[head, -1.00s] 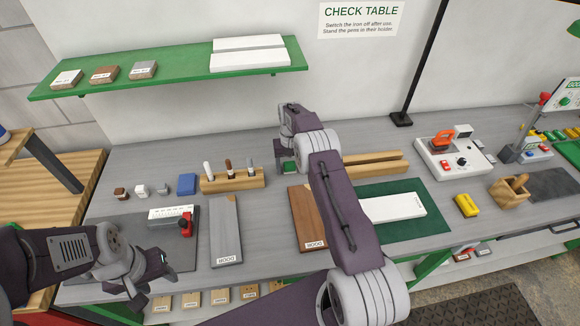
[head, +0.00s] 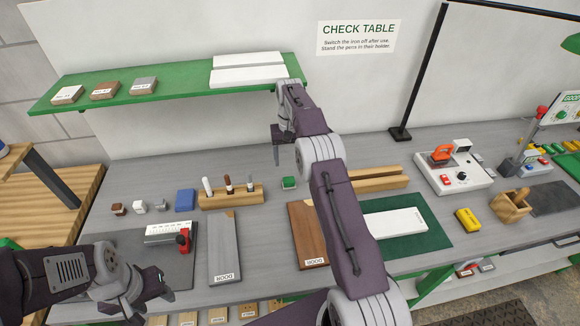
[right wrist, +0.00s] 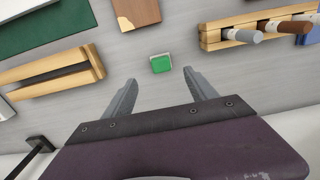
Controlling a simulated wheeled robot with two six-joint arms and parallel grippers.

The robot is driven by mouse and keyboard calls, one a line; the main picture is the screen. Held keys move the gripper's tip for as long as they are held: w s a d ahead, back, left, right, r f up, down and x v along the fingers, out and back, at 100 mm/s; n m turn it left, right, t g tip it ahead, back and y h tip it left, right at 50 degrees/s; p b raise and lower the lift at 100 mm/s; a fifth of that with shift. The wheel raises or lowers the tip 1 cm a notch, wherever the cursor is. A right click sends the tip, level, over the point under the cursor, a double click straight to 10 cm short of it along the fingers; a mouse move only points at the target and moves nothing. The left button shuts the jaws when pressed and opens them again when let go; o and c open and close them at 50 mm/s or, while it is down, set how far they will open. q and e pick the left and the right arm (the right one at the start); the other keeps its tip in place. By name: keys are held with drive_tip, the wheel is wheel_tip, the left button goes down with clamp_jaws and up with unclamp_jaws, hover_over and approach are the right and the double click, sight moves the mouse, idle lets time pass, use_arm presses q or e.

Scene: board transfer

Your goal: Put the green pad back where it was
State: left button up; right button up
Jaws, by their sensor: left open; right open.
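The green pad (head: 289,183), a small green block with a pale base, lies on the grey table between the pen holder and a slotted wooden rack. It also shows in the right wrist view (right wrist: 161,64), just beyond and between the fingertips. My right gripper (head: 277,160) is open and empty above the pad, apart from it; its fingers also show in the right wrist view (right wrist: 160,80). My left gripper (head: 160,285) is at the table's front left, open and holding nothing that I can see.
The pen holder (head: 245,195) with several pens stands left of the pad, and the slotted rack (head: 375,181) right of it. A brown board (head: 305,225) and a grey board (head: 222,245) lie in front. A green shelf (head: 180,88) hangs behind. A dark green mat (head: 435,237) holds a white board.

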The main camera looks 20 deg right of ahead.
drive_tip(key=s+a+n, duration=0.1)
drive_tip(key=s+a, duration=0.2)
drive_tip(key=s, duration=0.6)
drive_tip(key=s+a, duration=0.4)
drive_tip(key=s, duration=0.6)
drive_tip(key=s+a+f+n+t, duration=0.1)
drive_tip(key=s+a, duration=0.2)
drive_tip(key=s, duration=0.7)
drive_tip(key=shift+a+n, duration=0.15)
drive_tip(key=shift+n, duration=0.15)
